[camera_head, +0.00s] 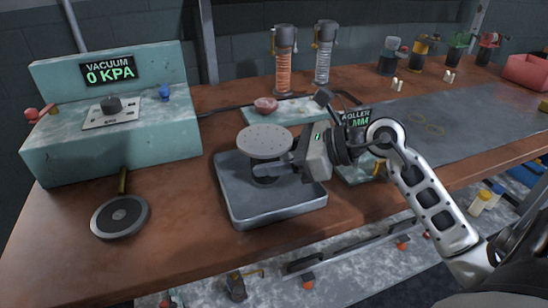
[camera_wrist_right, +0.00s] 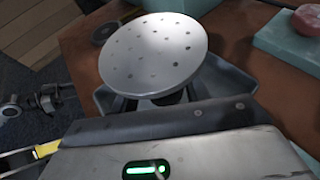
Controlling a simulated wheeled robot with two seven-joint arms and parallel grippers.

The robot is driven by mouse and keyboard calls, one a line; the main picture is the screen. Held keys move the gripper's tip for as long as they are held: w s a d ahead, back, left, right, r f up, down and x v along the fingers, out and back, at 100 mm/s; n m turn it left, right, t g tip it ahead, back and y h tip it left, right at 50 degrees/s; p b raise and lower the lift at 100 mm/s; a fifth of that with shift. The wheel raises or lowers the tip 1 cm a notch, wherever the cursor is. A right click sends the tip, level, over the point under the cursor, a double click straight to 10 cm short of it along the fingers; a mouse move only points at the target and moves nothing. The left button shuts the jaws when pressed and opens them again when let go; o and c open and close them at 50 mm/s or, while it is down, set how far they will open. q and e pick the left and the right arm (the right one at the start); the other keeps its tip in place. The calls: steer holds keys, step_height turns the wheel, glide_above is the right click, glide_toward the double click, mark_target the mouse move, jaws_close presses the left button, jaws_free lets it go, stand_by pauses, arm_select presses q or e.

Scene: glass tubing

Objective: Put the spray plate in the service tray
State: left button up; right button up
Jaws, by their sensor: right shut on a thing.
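The spray plate is a round, pale metal disc with small holes (camera_head: 266,140) on a dark stem. My right gripper (camera_head: 272,168) comes in from the right and is shut on the stem below the disc. The plate is upright, its face up, over the grey service tray (camera_head: 290,212). In the right wrist view the disc (camera_wrist_right: 153,52) hides much of the tray (camera_wrist_right: 232,88). I cannot tell whether the stem's foot touches the tray floor. The fingertips are partly hidden by the disc. My left gripper is not in view.
A dark round disc with a brass handle (camera_head: 120,216) lies left of the tray. The teal vacuum console (camera_head: 110,140) stands behind it. A teal block with a pink piece (camera_head: 265,105) is behind the tray. Bare wooden bench (camera_head: 170,225) lies left of the tray.

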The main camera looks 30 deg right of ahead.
steer(key=shift+f, duration=0.25)
steer(key=shift+f, duration=0.15)
steer(key=o, duration=1.1)
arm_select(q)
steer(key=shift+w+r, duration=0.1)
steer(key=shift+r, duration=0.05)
arm_select(e)
steer(key=shift+o, duration=0.4)
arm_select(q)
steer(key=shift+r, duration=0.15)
arm_select(e)
steer(key=shift+s+d+r, duration=0.1)
steer(key=shift+r, duration=0.2)
arm_select(q)
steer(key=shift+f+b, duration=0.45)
steer(key=shift+b, duration=0.3)
arm_select(e)
steer(key=v, duration=1.1)
steer(key=shift+s+d, duration=0.2)
steer(key=shift+s, duration=0.1)
